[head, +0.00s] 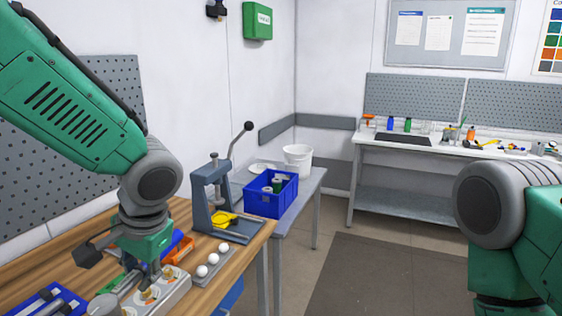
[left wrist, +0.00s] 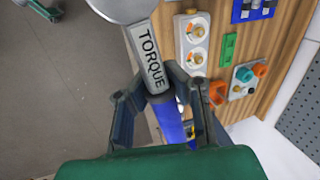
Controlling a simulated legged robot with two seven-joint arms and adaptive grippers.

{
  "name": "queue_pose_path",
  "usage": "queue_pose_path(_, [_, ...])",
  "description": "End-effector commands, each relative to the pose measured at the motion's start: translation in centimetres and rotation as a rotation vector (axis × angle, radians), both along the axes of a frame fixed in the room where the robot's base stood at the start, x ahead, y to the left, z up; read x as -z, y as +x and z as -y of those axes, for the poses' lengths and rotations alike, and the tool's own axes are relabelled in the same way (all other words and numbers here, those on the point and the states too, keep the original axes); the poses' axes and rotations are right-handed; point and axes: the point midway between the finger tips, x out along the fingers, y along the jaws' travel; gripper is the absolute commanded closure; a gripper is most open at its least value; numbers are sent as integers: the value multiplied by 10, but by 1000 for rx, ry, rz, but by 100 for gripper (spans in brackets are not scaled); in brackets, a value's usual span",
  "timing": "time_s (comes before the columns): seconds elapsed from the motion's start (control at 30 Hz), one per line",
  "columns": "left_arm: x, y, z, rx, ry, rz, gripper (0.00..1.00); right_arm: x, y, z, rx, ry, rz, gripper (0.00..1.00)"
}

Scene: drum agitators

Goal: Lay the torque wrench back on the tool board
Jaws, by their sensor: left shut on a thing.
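My left gripper (head: 140,272) is over the near part of the wooden bench. In the left wrist view its fingers (left wrist: 158,92) are shut around the torque wrench (left wrist: 168,118), at the blue handle just below a grey section lettered TORQUE. The wrench's round grey head is cut off by the top edge of that view. A blue board (head: 40,303) with dark tools lies at the bench's lower left; I cannot tell whether it is the tool board. My right arm shows at the right, but its gripper is out of frame.
A grey block with round brass-centred fittings (head: 160,292) is below the left gripper. A blue crate (head: 270,200) is on the grey side table.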

Motion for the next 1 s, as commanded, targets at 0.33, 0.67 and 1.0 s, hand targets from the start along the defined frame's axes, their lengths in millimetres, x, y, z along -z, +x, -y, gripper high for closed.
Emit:
queue_pose_path(0.33, [75, 0, 0, 4, 0, 2, 100, 76, 0, 0, 0, 0, 1, 60])
queue_pose_path(0.67, [149, 1, 0, 4, 0, 2, 100, 149, 0, 0, 0, 0, 0, 60])
queue_pose_path(1.0, [170, 0, 0, 4, 0, 3, 100, 171, 0, 0, 0, 0, 1, 60])
